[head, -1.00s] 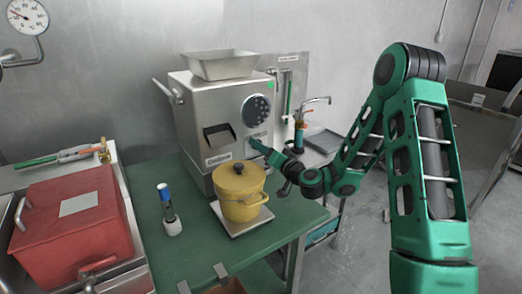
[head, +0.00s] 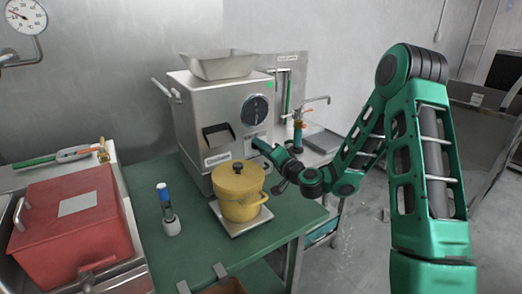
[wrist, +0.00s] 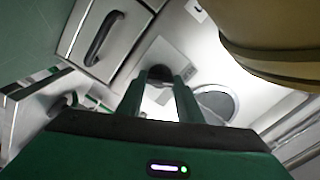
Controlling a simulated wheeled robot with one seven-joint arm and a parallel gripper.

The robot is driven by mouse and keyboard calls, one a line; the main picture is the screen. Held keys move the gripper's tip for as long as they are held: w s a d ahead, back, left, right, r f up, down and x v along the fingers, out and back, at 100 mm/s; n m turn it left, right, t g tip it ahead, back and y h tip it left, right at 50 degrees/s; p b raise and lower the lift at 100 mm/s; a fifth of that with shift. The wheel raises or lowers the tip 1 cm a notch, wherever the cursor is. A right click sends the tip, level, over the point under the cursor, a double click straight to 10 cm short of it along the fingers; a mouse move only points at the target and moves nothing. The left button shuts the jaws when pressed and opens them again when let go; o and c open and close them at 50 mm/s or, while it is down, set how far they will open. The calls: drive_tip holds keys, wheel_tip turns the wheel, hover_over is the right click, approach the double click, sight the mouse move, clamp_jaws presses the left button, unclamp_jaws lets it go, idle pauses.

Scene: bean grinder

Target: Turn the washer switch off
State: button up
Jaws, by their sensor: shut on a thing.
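The steel machine (head: 190,110) stands on the green table, with a round dark dial (head: 254,110) on its front and a small green light near its top corner. My gripper (head: 256,144) is at the machine's front, just below the dial. In the wrist view, the two green fingers (wrist: 160,82) close on a dark rounded knob (wrist: 160,73) in front of a pale plate (wrist: 158,55). This knob appears to be the switch. In the head view, the fingers hide it, and its setting cannot be told.
A yellow lidded pot (head: 239,190) stands on a pale plate close below my gripper. A blue-capped tool (head: 167,208) stands on the green table (head: 185,255). A red box (head: 75,225) is at left. A tap (head: 310,108) is behind my gripper.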

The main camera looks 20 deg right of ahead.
drive_tip(key=m, duration=0.5)
drive_tip(key=shift+d+f+m, duration=0.2)
drive_tip(key=shift+m, duration=0.2)
idle(0.4)
drive_tip(key=o, duration=1)
drive_tip(key=shift+o, duration=0.4)
drive_tip(key=shift+r, duration=0.1)
